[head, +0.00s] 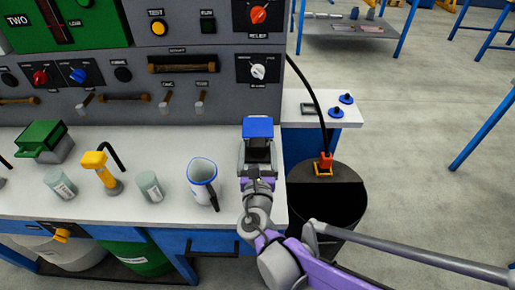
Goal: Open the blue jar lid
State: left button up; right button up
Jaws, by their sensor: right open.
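The blue jar lid (257,127) shows as a square blue top near the right end of the white counter. The jar's body under it is mostly hidden by my right gripper. My right gripper (258,152) is just in front of the lid on the near side, with a dark gap between its fingers, and it is open. I cannot tell whether the fingers touch the lid or the jar. The lid looks closed, though its hinge and edges are hidden. My left gripper is not in view.
A white-and-blue pitcher (202,172) stands left of my right gripper. A green-lidded jar (45,140), a yellow-handled tool (101,170) and grey cylinders (150,186) stand further left. A control panel (213,105) rises behind. A black drum (335,200) stands at right.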

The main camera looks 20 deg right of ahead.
jog(key=shift+w+d, duration=0.15)
jog(key=shift+w, duration=0.35)
grip_shut()
